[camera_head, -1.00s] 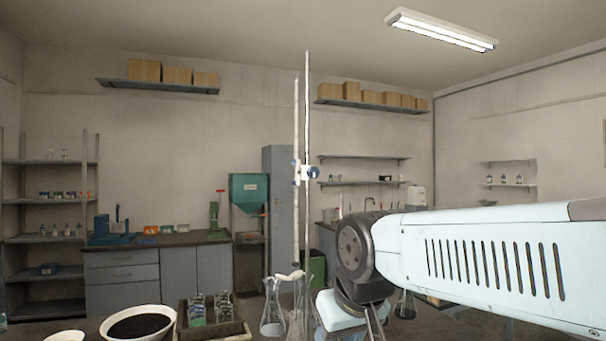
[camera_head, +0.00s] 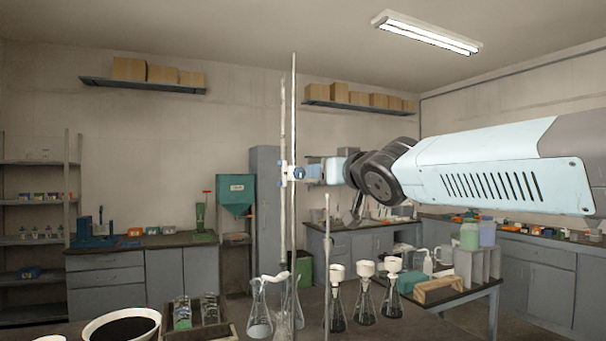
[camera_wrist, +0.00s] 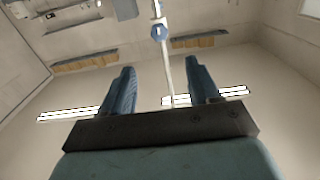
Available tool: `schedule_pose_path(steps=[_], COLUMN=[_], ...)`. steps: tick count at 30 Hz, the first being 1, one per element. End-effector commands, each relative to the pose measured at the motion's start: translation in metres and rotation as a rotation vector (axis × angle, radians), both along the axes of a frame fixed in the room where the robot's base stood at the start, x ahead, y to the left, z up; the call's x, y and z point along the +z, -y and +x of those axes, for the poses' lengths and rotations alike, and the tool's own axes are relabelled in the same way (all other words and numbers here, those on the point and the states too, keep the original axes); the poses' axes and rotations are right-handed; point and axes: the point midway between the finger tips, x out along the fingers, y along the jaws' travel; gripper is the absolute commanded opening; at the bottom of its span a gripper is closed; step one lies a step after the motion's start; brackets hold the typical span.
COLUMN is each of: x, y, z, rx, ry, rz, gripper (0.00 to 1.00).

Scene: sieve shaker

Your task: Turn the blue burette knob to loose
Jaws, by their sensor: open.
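The blue burette knob (camera_head: 298,173) is on a white clamp where the pale burette (camera_head: 283,130) meets the thin upright stand rod (camera_head: 293,100). It also shows as a round blue disc in the wrist view (camera_wrist: 160,32), near the top and roughly midway between my fingers, ahead of their tips.
Flasks (camera_head: 258,315) stand below the burette at the bench front. Several funnel-topped flasks (camera_head: 365,300) stand to the right. The air left of the rod looks clear.

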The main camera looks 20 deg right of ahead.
Motion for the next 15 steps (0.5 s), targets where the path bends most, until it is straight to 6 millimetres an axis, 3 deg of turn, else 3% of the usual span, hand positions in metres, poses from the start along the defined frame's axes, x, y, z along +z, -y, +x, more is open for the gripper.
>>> schedule_pose_path(steps=[15], x=[-0.002], y=[0.0], z=[0.058], rx=[-0.003], ry=[-0.006], rz=[0.0], gripper=[0.61])
